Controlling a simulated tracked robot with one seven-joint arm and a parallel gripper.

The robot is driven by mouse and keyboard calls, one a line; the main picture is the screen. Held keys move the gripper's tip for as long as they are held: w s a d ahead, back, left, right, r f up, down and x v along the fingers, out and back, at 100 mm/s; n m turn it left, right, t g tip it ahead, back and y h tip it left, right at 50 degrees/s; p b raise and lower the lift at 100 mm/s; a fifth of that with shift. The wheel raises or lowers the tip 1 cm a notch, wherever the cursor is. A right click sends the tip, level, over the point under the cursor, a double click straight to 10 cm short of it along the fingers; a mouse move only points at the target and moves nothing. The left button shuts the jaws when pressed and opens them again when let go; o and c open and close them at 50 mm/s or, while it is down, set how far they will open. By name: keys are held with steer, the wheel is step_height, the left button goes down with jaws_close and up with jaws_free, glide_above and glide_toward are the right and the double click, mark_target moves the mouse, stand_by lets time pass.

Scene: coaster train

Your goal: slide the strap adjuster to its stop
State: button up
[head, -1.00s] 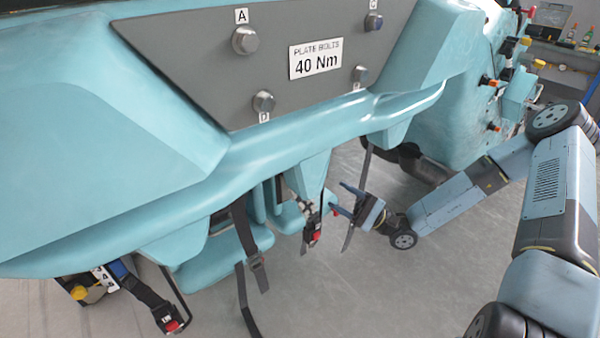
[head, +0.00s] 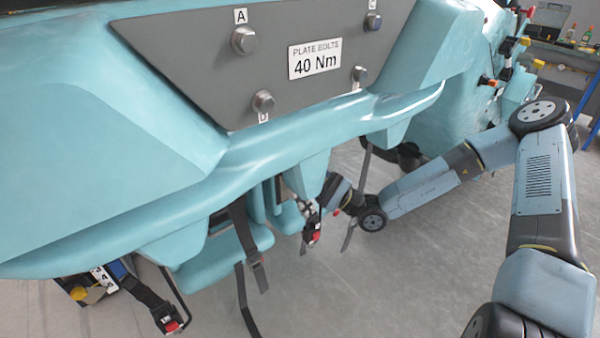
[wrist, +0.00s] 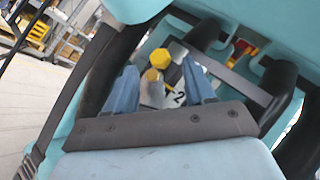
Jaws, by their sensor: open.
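In the head view, grey straps hang below the teal seat (head: 200,262). One carries a dark adjuster buckle (head: 257,264) near its lower end. In the wrist view, a grey strap (wrist: 72,92) runs down the left side, with a dark buckle (wrist: 30,163) at the lower left. I cannot tell for certain which buckle is the task's adjuster. My gripper (wrist: 160,86) is open, its blue fingers apart, with a yellow knob and a white label reading 2 beyond them. Nothing is visibly held. In the head view, its fingers are hidden behind the seat's hanging parts.
A hanging strap end with a red button (head: 313,232) is close in front of my wrist. Another red-button buckle (head: 168,320) hangs at the lower left. A grey strap (head: 357,205) hangs near my forearm. The seat's underside is close overhead.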

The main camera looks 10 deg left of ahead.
steer(key=shift+x, duration=1.25)
